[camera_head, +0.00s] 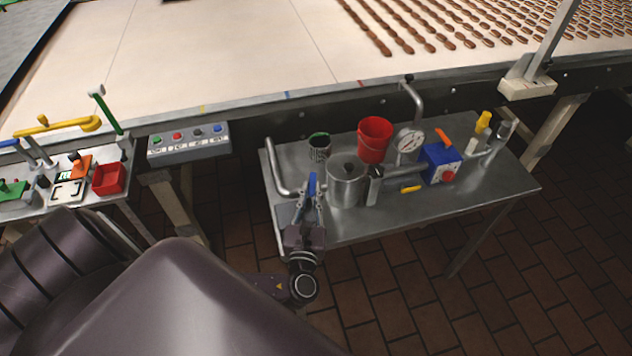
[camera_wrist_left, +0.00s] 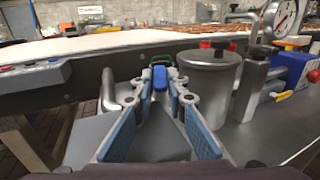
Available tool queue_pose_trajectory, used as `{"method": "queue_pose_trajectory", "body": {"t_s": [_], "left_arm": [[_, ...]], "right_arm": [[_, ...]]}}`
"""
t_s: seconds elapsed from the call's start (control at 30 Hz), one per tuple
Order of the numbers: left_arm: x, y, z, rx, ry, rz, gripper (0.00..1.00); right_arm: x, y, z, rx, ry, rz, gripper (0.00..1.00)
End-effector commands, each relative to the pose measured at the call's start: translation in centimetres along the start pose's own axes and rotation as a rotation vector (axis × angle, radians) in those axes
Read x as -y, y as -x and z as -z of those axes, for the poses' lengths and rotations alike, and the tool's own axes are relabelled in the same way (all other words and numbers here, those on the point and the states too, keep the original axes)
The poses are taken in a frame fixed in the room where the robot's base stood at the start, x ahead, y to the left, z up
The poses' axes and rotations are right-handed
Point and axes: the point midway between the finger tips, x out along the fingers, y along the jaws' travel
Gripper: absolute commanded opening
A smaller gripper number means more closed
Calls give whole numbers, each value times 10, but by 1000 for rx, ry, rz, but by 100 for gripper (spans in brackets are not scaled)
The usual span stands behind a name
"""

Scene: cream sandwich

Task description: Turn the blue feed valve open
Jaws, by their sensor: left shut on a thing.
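The blue feed valve's handle (camera_head: 312,184) stands at the left end of the metal cart, just left of the lidded steel pot. My left gripper (camera_head: 311,200) reaches it from the near side and is shut on it. In the left wrist view the blue handle (camera_wrist_left: 160,78) sits between the fingertips of the left gripper (camera_wrist_left: 159,84), pointing away from me. The valve body under the handle is hidden by the fingers. My right gripper is not in view.
The steel pot (camera_head: 347,184) stands close to the right of my gripper. A dark can (camera_head: 319,149), a red bucket (camera_head: 374,139), a gauge (camera_head: 409,141) and a blue pump box (camera_head: 440,162) share the cart (camera_head: 490,192). A grey pipe (camera_head: 272,165) bends up at the left.

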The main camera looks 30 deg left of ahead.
Motion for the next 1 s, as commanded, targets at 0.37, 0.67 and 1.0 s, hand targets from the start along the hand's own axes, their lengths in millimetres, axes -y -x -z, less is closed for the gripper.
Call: {"method": "queue_pose_trajectory", "body": {"t_s": [0.37, 0.67, 1.0], "left_arm": [[-4, -1, 0, 2, 0, 48, 0], [-4, -1, 0, 2, 0, 47, 30], [-4, 11, 1, -1, 0, 49, 30]], "right_arm": [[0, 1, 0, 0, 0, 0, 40], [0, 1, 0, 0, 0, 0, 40], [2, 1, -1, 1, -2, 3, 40]]}}
